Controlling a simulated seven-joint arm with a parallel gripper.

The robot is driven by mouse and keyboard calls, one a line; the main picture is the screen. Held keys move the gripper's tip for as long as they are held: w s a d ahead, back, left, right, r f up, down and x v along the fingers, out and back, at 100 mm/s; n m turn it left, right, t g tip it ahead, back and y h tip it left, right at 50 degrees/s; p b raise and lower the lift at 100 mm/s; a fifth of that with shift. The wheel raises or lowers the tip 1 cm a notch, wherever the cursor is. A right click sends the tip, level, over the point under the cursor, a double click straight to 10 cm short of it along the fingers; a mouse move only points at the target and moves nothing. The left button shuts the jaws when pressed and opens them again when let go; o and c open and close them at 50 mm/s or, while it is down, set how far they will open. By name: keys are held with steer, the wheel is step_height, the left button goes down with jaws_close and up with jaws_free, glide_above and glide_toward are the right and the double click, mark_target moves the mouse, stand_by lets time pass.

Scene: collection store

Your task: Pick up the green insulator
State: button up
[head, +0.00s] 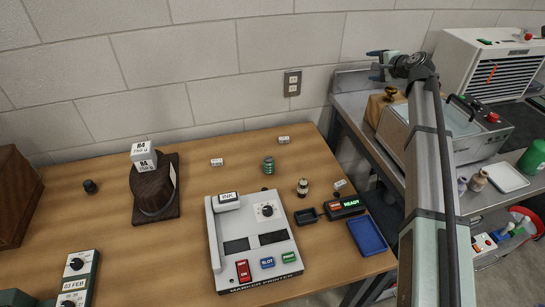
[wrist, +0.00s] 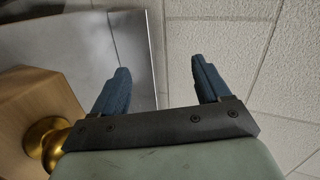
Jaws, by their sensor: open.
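The green insulator (head: 268,164) is a small ribbed green cylinder. It stands upright on the wooden table, toward the back, in the head view. My gripper (head: 374,66) is far to its right and higher, in front of the wall above the metal side bench. In the wrist view my gripper (wrist: 160,72) has its two blue fingers apart with nothing between them. The insulator does not show in the wrist view.
A wooden stand (head: 155,200) is at left. A brass knob (wrist: 45,143) on a wooden block is near my gripper.

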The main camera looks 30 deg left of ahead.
steer(key=s+a+f+n+g, duration=0.35)
steer(key=s+a+n, duration=0.2)
steer(key=a, duration=0.25)
steer(key=n+g+h, duration=0.5)
steer(key=n+h, duration=0.5)
steer(key=n, duration=0.9)
glide_above(269, 158)
step_height(269, 158, down, 13)
steer(key=f, duration=0.7)
steer(key=shift+s+d+f, duration=0.15)
steer(key=shift+d+f, duration=0.05)
steer(key=shift+d, duration=0.05)
steer(key=shift+a+f, duration=0.2)
steer(key=shift+f, duration=2.55)
steer(key=c, duration=1.2)
